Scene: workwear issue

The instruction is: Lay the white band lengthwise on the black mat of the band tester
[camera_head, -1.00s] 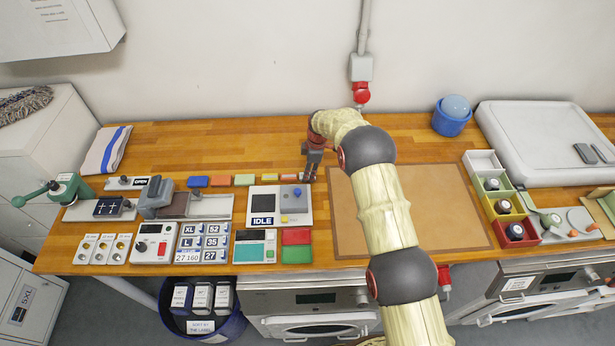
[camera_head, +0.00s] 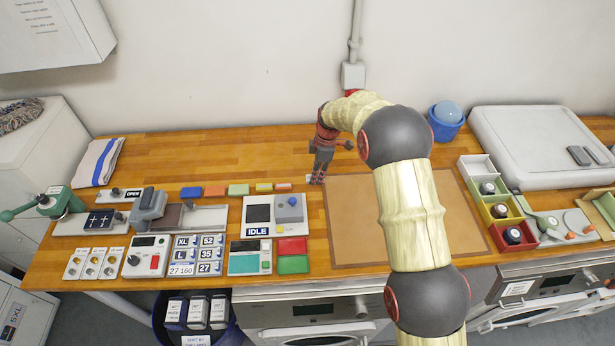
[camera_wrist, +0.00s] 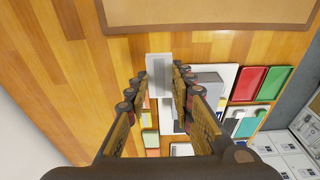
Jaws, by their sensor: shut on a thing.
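The white band (camera_wrist: 159,76) is a short pale strip between my fingertips in the wrist view. My gripper (camera_wrist: 160,80) is shut on it, one finger on each side. In the head view my gripper (camera_head: 318,181) points down at the left edge of the brown board, right of the row of coloured bands; only a sliver of white shows there. Whether the band touches the table I cannot tell. The band tester (camera_head: 271,229) is the white device marked IDLE, left of my gripper, with its empty black mat (camera_head: 258,213) on the left part.
Coloured bands (camera_head: 238,190) lie in a row behind the tester. A brown board (camera_head: 400,215) lies right of my gripper, under my arm. Red and green pads (camera_head: 292,246) sit in front of the tester. Bare wood is free behind the bands.

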